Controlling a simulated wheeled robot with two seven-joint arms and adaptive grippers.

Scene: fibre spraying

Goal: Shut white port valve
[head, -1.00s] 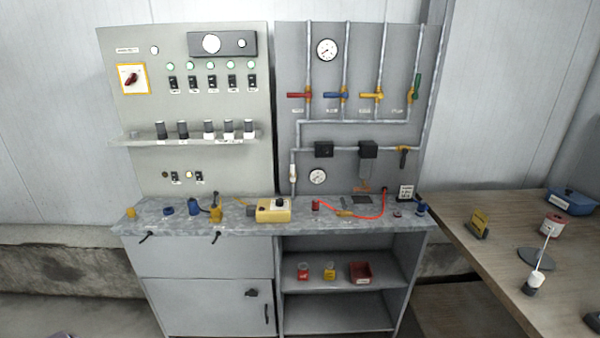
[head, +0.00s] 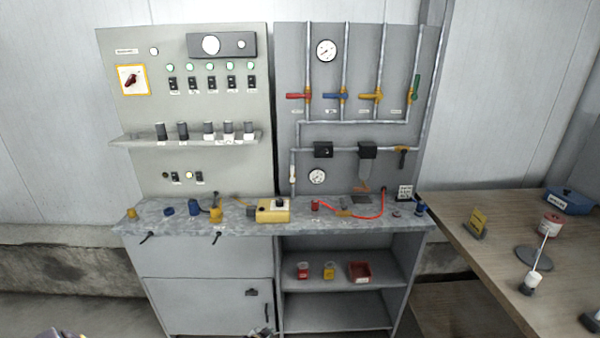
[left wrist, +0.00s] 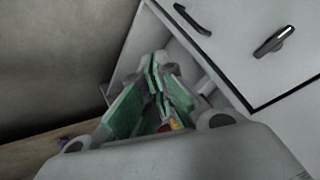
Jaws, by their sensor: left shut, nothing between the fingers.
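A small white fitting (head: 292,173) sits on the lower left pipe of the grey pipe panel (head: 335,75). I cannot tell for sure whether it is the white port valve. Red (head: 297,96), blue (head: 335,96), yellow (head: 371,96) and green (head: 417,88) valve handles sit in a row above, the first three level and the green one upright. A yellow valve with a dark handle (head: 402,157) hangs lower right. My left gripper (left wrist: 156,62), with green finger pads, is shut and empty near the cabinet front in the left wrist view, away from the valves. My right gripper is not clearly visible.
The stone-grey bench top (head: 240,227) holds a yellow box (head: 273,211), a red hose (head: 383,203) and small fittings. An open shelf (head: 340,285) holds red and yellow items. A wooden table (head: 480,225) stands right. Cabinet handles (head: 217,238) stick out in front.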

